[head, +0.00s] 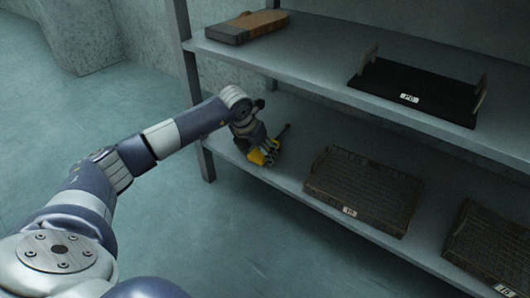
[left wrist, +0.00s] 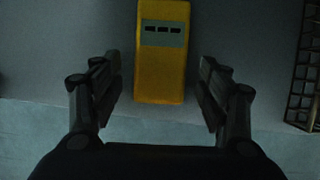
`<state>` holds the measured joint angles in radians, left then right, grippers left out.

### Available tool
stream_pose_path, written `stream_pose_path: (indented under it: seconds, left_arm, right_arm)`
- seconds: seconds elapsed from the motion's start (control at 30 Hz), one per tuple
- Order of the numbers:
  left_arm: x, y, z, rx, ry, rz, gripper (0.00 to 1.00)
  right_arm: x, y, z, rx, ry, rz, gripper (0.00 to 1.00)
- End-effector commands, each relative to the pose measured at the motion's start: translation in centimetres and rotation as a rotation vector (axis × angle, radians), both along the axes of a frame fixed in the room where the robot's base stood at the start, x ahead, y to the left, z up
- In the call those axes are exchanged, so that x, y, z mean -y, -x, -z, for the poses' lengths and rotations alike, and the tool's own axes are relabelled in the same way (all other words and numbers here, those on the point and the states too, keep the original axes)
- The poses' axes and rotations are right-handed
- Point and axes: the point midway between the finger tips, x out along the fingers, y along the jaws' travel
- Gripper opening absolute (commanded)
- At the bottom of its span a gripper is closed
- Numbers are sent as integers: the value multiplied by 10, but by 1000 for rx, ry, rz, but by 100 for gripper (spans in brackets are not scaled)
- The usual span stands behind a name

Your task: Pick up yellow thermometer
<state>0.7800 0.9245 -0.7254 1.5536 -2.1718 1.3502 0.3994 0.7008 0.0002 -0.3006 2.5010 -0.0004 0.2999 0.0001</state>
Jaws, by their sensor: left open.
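The yellow thermometer (left wrist: 160,75) lies on the lower shelf, with a grey display panel showing dark marks on its upper part. In the left wrist view it sits between the two fingers of my left gripper (left wrist: 160,92), with a gap on each side. In the head view the thermometer (head: 257,157) is at the left end of the lower shelf, partly hidden by my left gripper (head: 262,148). My left gripper is open and holds nothing. My right gripper is in neither view.
A mesh tray (head: 345,212) is right of the thermometer, with another mesh tray (head: 490,245) farther right. The upper shelf (head: 300,52) overhangs, bearing a brown and grey box (head: 247,27) and a black tray (head: 415,90). A shelf post (head: 190,90) stands at the left.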

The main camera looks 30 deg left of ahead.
Motion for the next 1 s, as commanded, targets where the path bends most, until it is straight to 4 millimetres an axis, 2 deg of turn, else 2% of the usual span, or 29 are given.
stream_pose_path:
  seconds: [0.07, 0.3, 0.73, 1.0]
  left_arm:
    - [0, 0, -1, 0, 0, 0, 69]
    - [0, 0, 0, 0, 0, 0, 18]
    - [0, 0, -5, 1, 0, 0, 18]
    - [0, 0, -29, 2, 0, 0, 18]
  right_arm:
    - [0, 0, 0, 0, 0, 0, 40]
    - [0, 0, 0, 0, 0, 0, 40]
    - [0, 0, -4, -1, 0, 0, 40]
    - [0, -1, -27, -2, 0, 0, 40]
